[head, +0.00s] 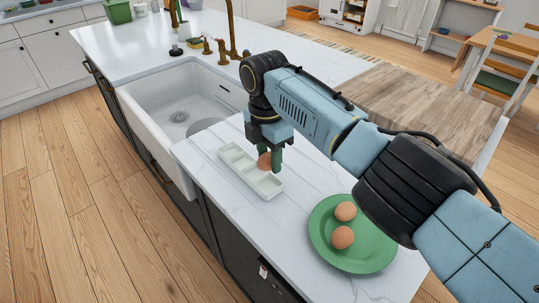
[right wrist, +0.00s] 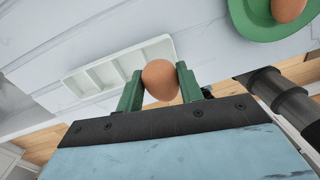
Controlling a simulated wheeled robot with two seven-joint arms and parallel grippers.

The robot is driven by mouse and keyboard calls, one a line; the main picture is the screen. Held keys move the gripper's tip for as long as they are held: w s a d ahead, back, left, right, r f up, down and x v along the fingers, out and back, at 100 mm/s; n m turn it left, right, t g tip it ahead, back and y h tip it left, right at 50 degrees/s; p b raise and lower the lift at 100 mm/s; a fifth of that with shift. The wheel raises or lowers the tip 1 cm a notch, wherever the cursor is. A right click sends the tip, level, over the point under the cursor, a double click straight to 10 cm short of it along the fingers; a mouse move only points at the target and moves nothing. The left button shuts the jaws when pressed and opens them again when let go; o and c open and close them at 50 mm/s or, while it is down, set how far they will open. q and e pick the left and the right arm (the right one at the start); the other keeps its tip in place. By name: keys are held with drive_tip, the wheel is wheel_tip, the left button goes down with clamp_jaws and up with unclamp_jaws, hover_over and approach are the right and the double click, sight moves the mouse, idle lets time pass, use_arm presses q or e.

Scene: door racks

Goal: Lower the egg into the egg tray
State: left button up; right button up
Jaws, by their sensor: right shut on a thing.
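My right gripper (head: 269,160) is shut on a brown egg (head: 264,161). The egg also shows between the two green fingers in the right wrist view (right wrist: 160,80). The white egg tray (head: 238,167) lies on the counter, with several compartments in a row. In the wrist view the egg overlaps the tray's right end. I cannot tell whether the egg touches the tray. The visible compartments look empty. My left gripper is not in view.
A green plate (head: 325,232) with two brown eggs (head: 343,237) stands on the counter to the right. A white sink (head: 150,105) with a faucet (head: 232,35) lies to the left, and a wooden board (head: 420,105) lies behind my right arm.

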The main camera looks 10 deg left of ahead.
drive_tip(key=shift+f, duration=0.1)
drive_tip(key=shift+f+b, duration=1.05)
drive_tip(key=shift+f+b, duration=1.4)
drive_tip(key=shift+f, duration=0.1)
idle(0.7)
drive_tip(key=o, duration=0.7)
